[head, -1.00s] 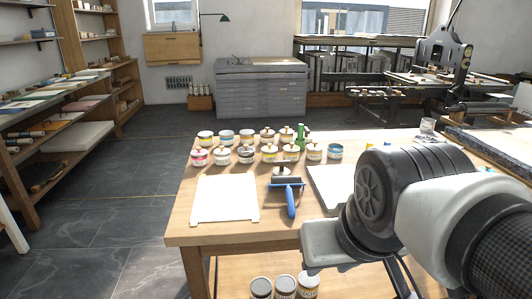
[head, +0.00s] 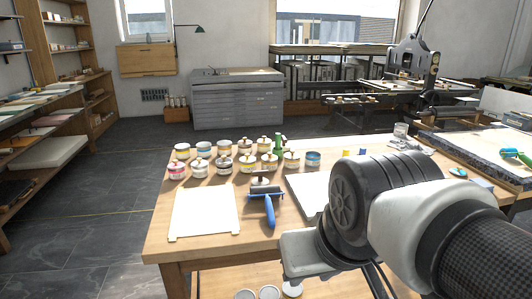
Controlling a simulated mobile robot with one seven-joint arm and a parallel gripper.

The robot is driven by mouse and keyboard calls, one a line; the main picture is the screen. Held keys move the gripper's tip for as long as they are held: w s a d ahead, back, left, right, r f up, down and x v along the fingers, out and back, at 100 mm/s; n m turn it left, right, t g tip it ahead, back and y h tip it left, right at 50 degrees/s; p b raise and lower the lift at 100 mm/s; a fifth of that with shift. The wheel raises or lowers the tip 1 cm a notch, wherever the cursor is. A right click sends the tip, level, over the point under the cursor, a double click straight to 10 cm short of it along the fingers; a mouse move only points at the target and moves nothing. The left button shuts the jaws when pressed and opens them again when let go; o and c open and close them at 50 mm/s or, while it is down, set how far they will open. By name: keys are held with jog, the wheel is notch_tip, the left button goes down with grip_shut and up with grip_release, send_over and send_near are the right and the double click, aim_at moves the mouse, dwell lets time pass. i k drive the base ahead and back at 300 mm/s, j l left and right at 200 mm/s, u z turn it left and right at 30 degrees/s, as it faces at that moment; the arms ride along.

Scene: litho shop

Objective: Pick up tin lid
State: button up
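Several ink tins (head: 224,164) stand in two rows on the wooden table (head: 190,251). Most have pale lids with a small knob on top. A blue tin (head: 312,159) at the right end of the group shows no knob. Which lid is the tin lid of the task, I cannot tell. My arm crosses the right front of the view, over the table's front right part. The fingers of my gripper do not show.
A blue-handled roller (head: 269,208) lies before the tins, beside a white sheet (head: 205,213) and a pale slab (head: 306,192). More tins (head: 268,293) stand below the table. A dark-edged stone (head: 470,150) lies at right. Floor is clear at left.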

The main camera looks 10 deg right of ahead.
aim_at(458, 171)
jog(key=z, duration=1.6)
